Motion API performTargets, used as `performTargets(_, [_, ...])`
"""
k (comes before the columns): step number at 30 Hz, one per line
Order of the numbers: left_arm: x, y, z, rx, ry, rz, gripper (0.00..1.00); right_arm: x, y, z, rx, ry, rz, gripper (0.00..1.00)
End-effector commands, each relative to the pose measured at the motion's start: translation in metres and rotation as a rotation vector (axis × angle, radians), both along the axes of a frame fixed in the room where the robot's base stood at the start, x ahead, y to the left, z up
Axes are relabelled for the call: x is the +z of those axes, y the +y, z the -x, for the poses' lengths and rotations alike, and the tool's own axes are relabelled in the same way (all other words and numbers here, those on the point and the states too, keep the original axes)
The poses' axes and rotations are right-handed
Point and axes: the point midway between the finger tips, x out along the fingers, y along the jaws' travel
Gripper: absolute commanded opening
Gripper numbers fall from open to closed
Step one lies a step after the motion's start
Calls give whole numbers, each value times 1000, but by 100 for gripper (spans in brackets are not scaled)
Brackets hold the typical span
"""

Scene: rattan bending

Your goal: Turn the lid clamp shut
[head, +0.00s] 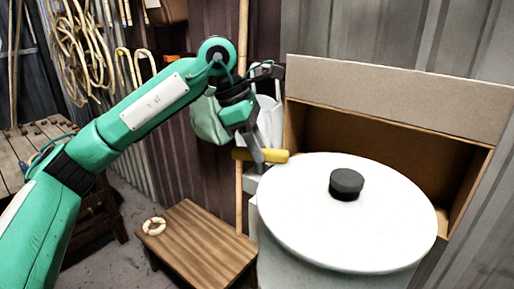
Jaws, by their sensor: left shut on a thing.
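The white round lid (300,225) lies on a pale drum-like vessel (285,270) at the lower right, with a black knob (346,183) in its middle. The lid clamp's yellow handle (278,156) sticks out level at the lid's far left edge. My left gripper (257,153) reaches down from above and is shut on this yellow handle. The gripper's fingers cover part of the handle, and the clamp's catch is too small to make out. My right gripper is not in view.
An open cardboard box (400,92) stands close behind the lid. A low wooden stool (205,243) with a small pale ring (154,226) is left of the vessel. A workbench (40,145) and hanging rattan coils (80,50) are at the far left.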

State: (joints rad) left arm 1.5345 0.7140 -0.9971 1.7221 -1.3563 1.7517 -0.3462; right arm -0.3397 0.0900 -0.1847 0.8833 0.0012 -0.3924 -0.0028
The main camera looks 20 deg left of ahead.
Motion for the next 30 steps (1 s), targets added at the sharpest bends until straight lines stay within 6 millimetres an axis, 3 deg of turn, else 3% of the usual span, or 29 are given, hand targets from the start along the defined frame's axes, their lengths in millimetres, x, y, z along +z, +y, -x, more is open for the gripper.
performTargets(15, [1,-1,-3,-400,-1,1,1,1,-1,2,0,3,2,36])
performTargets(30, [1,0,-3,-515,-3,0,1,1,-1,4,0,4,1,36])
